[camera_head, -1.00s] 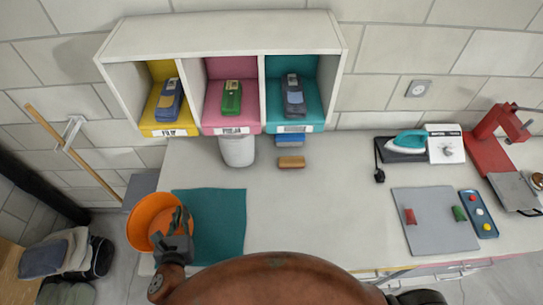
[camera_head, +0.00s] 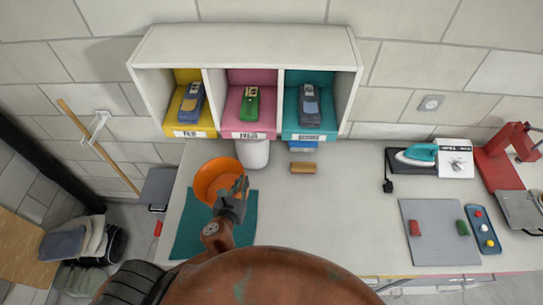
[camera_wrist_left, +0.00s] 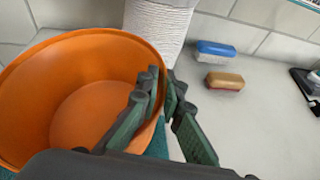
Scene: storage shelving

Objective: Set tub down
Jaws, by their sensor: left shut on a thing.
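The orange tub (camera_head: 209,180) is upright or nearly so over the counter's back left, at the far edge of the teal mat (camera_head: 192,236). My left gripper (camera_head: 239,186) is shut on the tub's right-hand rim. In the left wrist view, one finger of the gripper (camera_wrist_left: 163,92) is inside the empty tub (camera_wrist_left: 55,125) and the other is outside its wall. I cannot tell whether the tub's base touches the counter. My right gripper is not in view.
A white roll (camera_head: 253,154) stands close behind the tub. A tan-topped brush or block (camera_head: 303,167) and a blue one (camera_head: 303,147) lie to its right. The cubby shelf (camera_head: 245,50) hangs above. The counter's middle (camera_head: 330,210) is clear.

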